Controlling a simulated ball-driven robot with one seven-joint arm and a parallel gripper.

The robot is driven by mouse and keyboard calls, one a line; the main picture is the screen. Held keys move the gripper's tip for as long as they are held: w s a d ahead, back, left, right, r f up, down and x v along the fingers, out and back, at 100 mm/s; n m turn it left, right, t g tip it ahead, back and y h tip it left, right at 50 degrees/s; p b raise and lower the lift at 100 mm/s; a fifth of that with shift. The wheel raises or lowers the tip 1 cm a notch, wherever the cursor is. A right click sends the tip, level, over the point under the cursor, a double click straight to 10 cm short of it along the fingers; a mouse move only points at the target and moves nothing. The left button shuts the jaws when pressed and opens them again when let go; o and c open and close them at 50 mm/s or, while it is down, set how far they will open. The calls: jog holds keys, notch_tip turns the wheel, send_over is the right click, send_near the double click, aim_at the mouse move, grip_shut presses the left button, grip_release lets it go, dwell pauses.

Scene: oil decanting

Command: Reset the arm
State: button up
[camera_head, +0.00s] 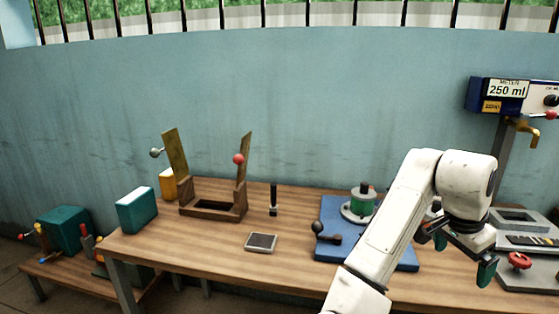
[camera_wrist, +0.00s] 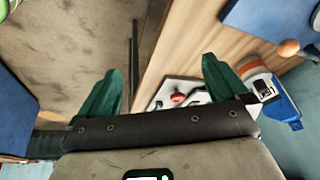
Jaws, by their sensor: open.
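My white arm reaches up in the head view and bends over at the right. My gripper (camera_head: 455,255) hangs above the right part of the wooden table (camera_head: 200,275), with green fingertips. In the wrist view my gripper (camera_wrist: 165,85) shows its two green fingers spread wide apart with nothing between them. The near table edge shows beyond the fingers there. The arm hides part of the blue board (camera_head: 330,240) and whatever lies behind it.
A meter box marked 250 ml (camera_head: 507,93) with a brass spout (camera_head: 525,130) stands at the right. Below is a grey unit with a red knob (camera_head: 519,261). A green spool (camera_head: 361,201), wooden frame (camera_head: 213,208) and teal box (camera_head: 137,210) stand on the table. The table's front left is clear.

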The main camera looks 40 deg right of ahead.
jog(key=w+a+f+n+t+h, duration=0.1)
jog(key=w+a+f+n, duration=0.1)
jog(key=a+f+n, duration=0.45)
jog(key=w+a+f+n+t+h, duration=0.15)
jog(key=a+f+n, duration=0.25)
jog(key=f+n, duration=0.4)
jog(key=s+a+f+n+y, duration=0.3)
jog(key=s+a+f, duration=0.2)
jog(key=a, duration=0.5)
jog(key=s+a+f+n+y, duration=0.3)
jog(key=s+a+f+n, duration=0.1)
jog(key=a+f, duration=0.6)
jog(key=shift+s, duration=0.5)
jog(key=shift+g, duration=0.25)
